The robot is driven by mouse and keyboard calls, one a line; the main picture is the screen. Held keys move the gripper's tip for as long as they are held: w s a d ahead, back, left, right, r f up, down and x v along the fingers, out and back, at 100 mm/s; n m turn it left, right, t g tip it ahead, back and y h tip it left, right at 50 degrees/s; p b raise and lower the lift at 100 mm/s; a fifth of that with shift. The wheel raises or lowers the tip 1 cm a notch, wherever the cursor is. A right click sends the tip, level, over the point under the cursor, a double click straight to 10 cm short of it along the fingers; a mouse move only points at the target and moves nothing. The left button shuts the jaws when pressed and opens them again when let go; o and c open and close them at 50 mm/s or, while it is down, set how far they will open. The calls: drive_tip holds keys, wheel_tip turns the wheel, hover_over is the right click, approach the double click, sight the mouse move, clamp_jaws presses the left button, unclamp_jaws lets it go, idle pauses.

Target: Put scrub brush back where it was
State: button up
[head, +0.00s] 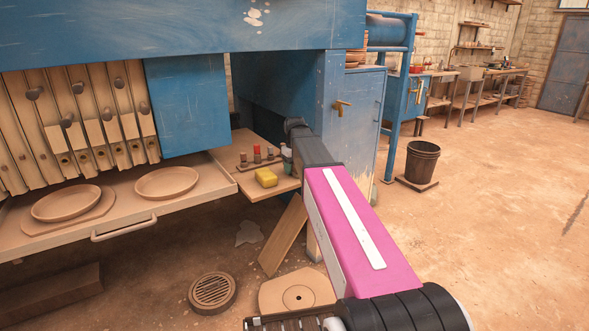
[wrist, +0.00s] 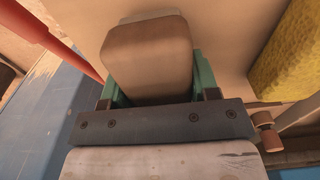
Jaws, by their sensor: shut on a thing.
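In the wrist view, my gripper (wrist: 152,88) has its green fingers on either side of a brown, round-cornered block, which I take to be the scrub brush (wrist: 148,52). It is shut on it. A pale surface lies behind the brush; I cannot tell whether the brush touches it. In the head view, my pink arm reaches to a small side shelf (head: 252,152). The brush cannot be made out there, and my gripper is mostly hidden behind the arm's dark end.
A yellow sponge (head: 266,177) lies on the shelf, and also shows at right in the wrist view (wrist: 290,55). Small red-topped items (head: 257,154) stand behind it. Left is a tray (head: 222,183) with round plates. A blue cabinet (head: 352,125) stands behind my arm.

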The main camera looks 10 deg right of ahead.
drive_tip(key=shift+f, duration=0.2)
drive_tip(key=o, duration=0.8)
drive_tip(key=shift+o, duration=0.2)
wheel_tip(320, 180, up, 12)
drive_tip(key=shift+s+r, duration=0.1)
